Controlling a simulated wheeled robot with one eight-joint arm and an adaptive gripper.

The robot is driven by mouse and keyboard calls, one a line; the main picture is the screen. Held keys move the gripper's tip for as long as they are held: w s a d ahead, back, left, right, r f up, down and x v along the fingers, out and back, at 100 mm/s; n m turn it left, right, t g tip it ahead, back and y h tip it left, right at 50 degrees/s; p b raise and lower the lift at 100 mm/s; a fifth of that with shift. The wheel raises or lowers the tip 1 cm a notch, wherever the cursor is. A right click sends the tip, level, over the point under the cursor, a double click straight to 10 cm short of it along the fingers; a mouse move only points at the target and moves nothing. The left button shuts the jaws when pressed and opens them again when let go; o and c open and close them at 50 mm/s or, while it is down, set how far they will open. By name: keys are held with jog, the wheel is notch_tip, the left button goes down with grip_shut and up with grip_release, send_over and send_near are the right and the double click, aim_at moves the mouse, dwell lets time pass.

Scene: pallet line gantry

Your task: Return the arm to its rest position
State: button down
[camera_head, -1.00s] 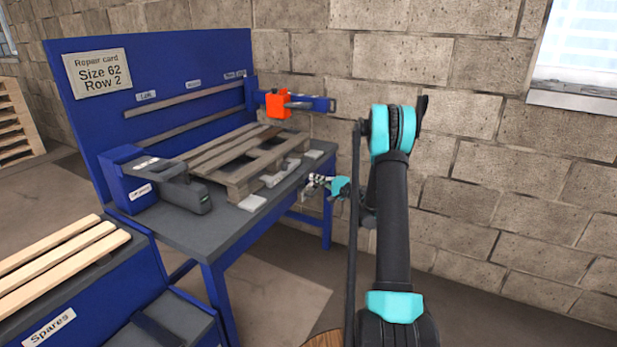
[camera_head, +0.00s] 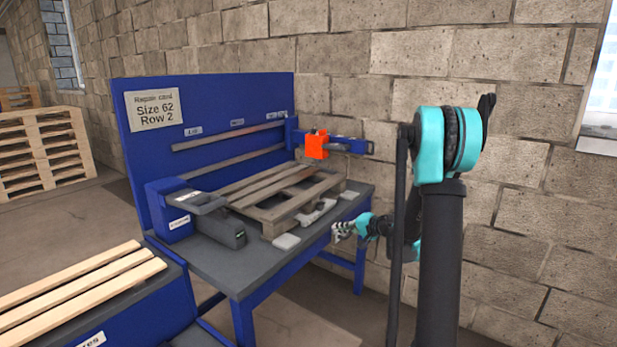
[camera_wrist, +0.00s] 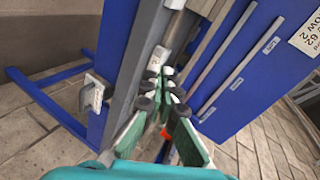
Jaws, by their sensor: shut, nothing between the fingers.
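My arm rises in the right part of the head view, black with teal joints. My gripper (camera_head: 344,231) is at the left end of the forearm, just off the right front edge of the workbench (camera_head: 262,281). It also shows in the wrist view (camera_wrist: 158,82), its fingers together and empty, pointing along the bench. A grey wooden pallet (camera_head: 283,199) lies on the bench beyond the gripper, apart from it.
A blue backboard carries a repair card (camera_head: 154,109). An orange block (camera_head: 316,145) sits on a blue gantry arm above the pallet. Pale slats (camera_head: 80,285) lie on a blue unit at the lower left. A pallet stack (camera_head: 45,150) stands at the far left. A block wall is behind.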

jog(key=s+d+f+n+g+h, duration=0.1)
jog(key=s+d+n+h, duration=0.1)
jog(key=s, duration=1)
jog(key=s+d+f+n+g+h, duration=0.2)
jog(key=s+h, duration=0.2)
jog(key=s, duration=0.9)
jog(key=s+d+f+n+g+h, duration=0.1)
jog(key=s+d+f+h, duration=0.1)
jog(key=s, duration=1.1)
jog(key=shift+s+d+f+n+g+h, duration=0.25)
jog(key=shift+d+n+g+h, duration=0.2)
jog(key=shift+h, duration=0.55)
jog(key=shift+a, duration=0.15)
